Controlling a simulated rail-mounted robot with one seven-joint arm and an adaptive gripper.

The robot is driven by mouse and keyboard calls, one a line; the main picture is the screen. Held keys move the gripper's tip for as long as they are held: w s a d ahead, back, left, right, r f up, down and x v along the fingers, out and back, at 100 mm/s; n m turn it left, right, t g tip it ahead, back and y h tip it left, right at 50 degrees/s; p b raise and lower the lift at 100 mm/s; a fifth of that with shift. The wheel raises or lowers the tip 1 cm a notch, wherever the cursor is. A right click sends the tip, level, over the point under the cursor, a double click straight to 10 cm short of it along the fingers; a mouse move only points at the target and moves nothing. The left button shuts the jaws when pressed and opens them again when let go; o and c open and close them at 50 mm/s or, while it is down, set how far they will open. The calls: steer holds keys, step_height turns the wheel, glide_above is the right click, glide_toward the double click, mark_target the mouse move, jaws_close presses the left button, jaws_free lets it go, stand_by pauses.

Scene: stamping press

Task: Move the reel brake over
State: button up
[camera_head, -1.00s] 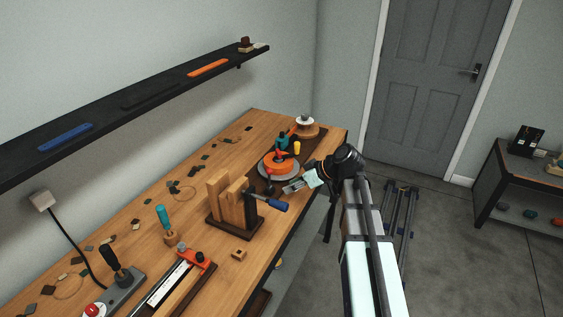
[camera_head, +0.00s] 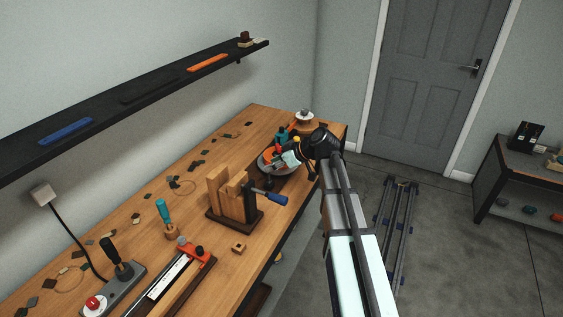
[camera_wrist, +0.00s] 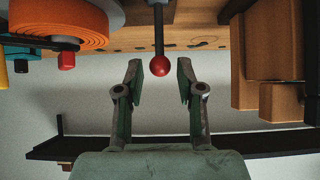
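The reel is an orange coil (camera_head: 268,157) on a grey disc (camera_head: 264,166) at the far end of the bench. In the wrist view the orange coil (camera_wrist: 62,24) is at the upper left. A dark rod with a red ball knob (camera_wrist: 160,66), which looks like the brake lever, points toward my gripper in the wrist view. My gripper (camera_wrist: 160,72) is open, its fingertips on either side of the knob with a gap on each side. Whether the knob is between the fingers or just beyond is unclear. In the head view my gripper (camera_head: 291,159) is over the reel and partly hides it.
A wooden block stand (camera_head: 233,205) with a blue-handled tool (camera_head: 277,199) stands just nearer on the bench. A teal part (camera_head: 283,134) stands behind the reel. In the wrist view, wooden blocks (camera_wrist: 268,45) are to the right. A dark shelf (camera_head: 150,92) runs along the wall.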

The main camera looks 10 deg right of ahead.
steer(key=shift+x, duration=0.8)
steer(key=shift+d+r, duration=0.1)
steer(key=c, duration=0.6)
steer(key=shift+s, duration=0.1)
steer(key=shift+c, duration=0.2)
steer(key=shift+s+d+f+b, duration=0.2)
steer(key=shift+s+d+b, duration=0.3)
steer(key=shift+s+d, duration=0.3)
steer(key=shift+w+d, duration=0.1)
